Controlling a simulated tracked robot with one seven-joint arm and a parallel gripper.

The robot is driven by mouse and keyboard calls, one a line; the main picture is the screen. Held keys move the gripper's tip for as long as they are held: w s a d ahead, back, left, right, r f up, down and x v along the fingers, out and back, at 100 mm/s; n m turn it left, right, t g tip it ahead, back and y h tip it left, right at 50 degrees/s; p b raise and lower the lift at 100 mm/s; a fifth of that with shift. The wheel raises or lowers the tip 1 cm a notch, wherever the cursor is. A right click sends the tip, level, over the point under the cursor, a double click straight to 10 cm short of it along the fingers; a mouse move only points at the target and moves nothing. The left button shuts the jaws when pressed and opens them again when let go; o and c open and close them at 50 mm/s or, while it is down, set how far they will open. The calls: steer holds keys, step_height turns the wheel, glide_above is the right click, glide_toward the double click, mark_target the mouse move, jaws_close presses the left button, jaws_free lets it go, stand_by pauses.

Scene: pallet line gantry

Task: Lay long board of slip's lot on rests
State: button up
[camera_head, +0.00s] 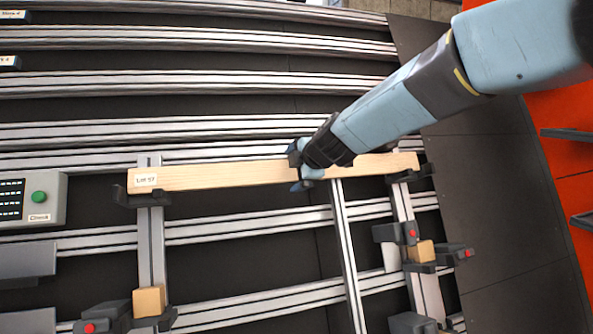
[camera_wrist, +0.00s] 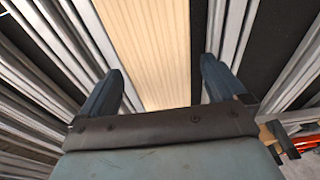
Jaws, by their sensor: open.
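In the wrist view the board (camera_wrist: 148,45) runs between the two open fingers (camera_wrist: 160,85), with a gap at the right finger. The slip is not readable in these frames.
A control box with a green button (camera_head: 39,197) stands at the left. Clamps with red buttons (camera_head: 410,232) and small wooden blocks (camera_head: 149,301) are below the board. Metal rails (camera_head: 200,85) run behind. An orange panel (camera_head: 565,170) is at the right.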

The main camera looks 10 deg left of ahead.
steer(key=v, duration=1.3)
steer(key=shift+s+d, duration=0.25)
steer(key=shift+d, duration=0.05)
steer(key=s+d+f+m+h, duration=0.25)
steer(key=d+m, duration=0.35)
steer(key=d, duration=0.4)
steer(key=s+d+f+m+h, duration=0.1)
steer(key=s+d+f+m, duration=0.3)
steer(key=d, duration=0.6)
steer(key=s+d+f+m+g+h, duration=0.1)
steer(key=s+d+f+m+h, duration=0.1)
steer(key=s+d+f+m, duration=0.2)
steer(key=s+d+f+m+g+h, duration=0.2)
steer(key=s+d+f+m, duration=0.2)
steer(key=s+d+m, duration=0.7)
steer(key=shift+s+f+g+h, duration=0.2)
steer(key=shift+f+g+h, duration=0.05)
steer(key=shift+g+h, duration=0.1)
